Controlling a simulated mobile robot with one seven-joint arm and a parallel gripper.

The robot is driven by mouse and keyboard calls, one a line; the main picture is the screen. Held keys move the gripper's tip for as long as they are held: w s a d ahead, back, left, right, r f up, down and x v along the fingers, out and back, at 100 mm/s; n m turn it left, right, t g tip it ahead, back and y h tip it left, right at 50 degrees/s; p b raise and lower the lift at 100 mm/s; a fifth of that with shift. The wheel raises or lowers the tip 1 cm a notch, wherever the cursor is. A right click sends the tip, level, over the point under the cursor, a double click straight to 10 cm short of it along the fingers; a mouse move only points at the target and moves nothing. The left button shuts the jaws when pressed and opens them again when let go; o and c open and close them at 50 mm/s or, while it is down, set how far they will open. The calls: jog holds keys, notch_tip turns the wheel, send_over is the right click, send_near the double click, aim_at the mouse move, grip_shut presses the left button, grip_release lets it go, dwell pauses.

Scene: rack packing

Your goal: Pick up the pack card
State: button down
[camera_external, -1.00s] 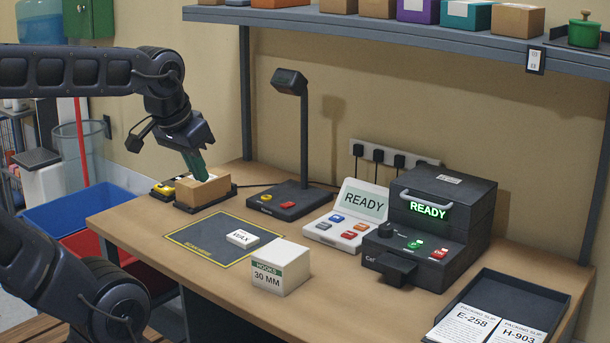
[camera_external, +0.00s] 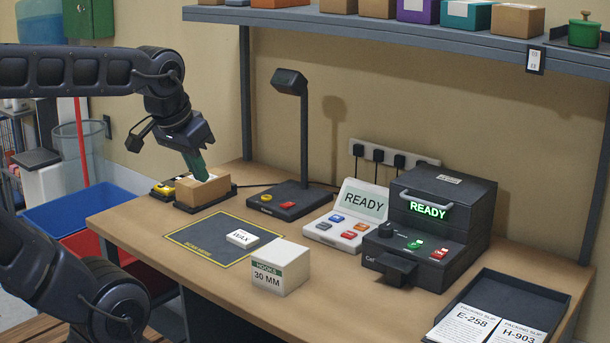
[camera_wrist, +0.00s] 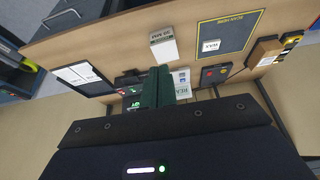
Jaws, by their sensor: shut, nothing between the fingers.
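No item in view is legibly labelled pack card. A small white card or block marked WAX (camera_external: 242,237) lies on the dark yellow-edged mat (camera_external: 190,240); it also shows in the wrist view (camera_wrist: 211,46). Two printed packing slips, E-258 (camera_external: 468,328) and H-903 (camera_external: 515,334), lie in the black tray at front right. My gripper (camera_external: 202,176) has green fingers, which are shut and empty. In the external view they overlap the brown open box (camera_external: 219,192) with white contents. In the wrist view the fingers (camera_wrist: 158,75) appear well apart from that box (camera_wrist: 264,50).
A white HOOKS 30 MM box (camera_external: 281,269) stands beside the mat. A READY console (camera_external: 350,215), a dark machine (camera_external: 440,225) and a lamp stand (camera_external: 290,205) occupy the back. The black tray (camera_external: 505,291) is at right. A shelf (camera_external: 400,30) runs above.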

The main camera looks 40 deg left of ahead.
dwell(0.4)
jog(key=c, duration=0.6)
grip_release()
jog(key=shift+c, duration=0.2)
